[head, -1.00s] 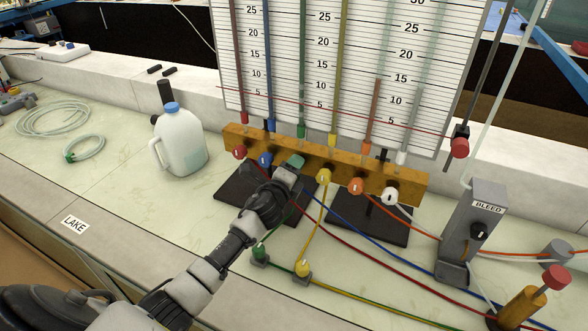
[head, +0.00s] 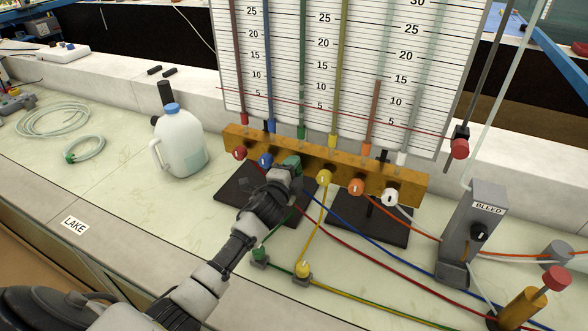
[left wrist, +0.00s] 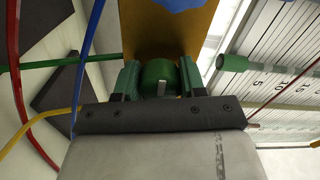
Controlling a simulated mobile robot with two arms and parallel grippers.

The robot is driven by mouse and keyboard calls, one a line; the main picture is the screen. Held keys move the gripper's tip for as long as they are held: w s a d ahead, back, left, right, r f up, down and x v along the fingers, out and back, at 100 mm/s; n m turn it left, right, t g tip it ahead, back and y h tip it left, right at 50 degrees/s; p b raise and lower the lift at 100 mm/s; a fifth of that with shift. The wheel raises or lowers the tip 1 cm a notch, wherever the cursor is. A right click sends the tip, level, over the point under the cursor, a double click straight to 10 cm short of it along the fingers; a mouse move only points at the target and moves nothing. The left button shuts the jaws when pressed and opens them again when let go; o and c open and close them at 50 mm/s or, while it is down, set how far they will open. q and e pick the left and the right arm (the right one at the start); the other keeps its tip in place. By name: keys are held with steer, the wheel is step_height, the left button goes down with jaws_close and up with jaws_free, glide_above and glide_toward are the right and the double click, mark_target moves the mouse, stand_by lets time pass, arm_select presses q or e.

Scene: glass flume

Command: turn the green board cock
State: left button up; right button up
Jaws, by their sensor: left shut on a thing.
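The green board cock (left wrist: 158,74) is a round green knob with a pale mark, on the brass manifold block (head: 408,183) under the scale board. My left gripper (head: 289,167) is at this cock in the head view, and its fingers mostly hide the knob there. In the left wrist view its two fingers (left wrist: 158,80) are on either side of the green knob, shut on it. Red (head: 239,153), blue (head: 265,160), yellow (head: 324,177), orange (head: 356,187) and white (head: 390,197) cocks sit along the same block. My right gripper is not in view.
The blue cock is close beside my left gripper, the yellow one to its right. Coloured hoses, including a yellow hose (head: 315,232), run across the bench in front. A grey BLEED stand (head: 470,235) is at right, a white jug (head: 180,145) at left.

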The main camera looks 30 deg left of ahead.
arm_select(q)
steer(key=o, duration=0.9)
steer(key=s+b, duration=0.1)
steer(key=s, duration=0.9)
steer(key=shift+s+d, duration=0.25)
steer(key=shift+s, duration=0.15)
steer(key=shift+f, duration=0.1)
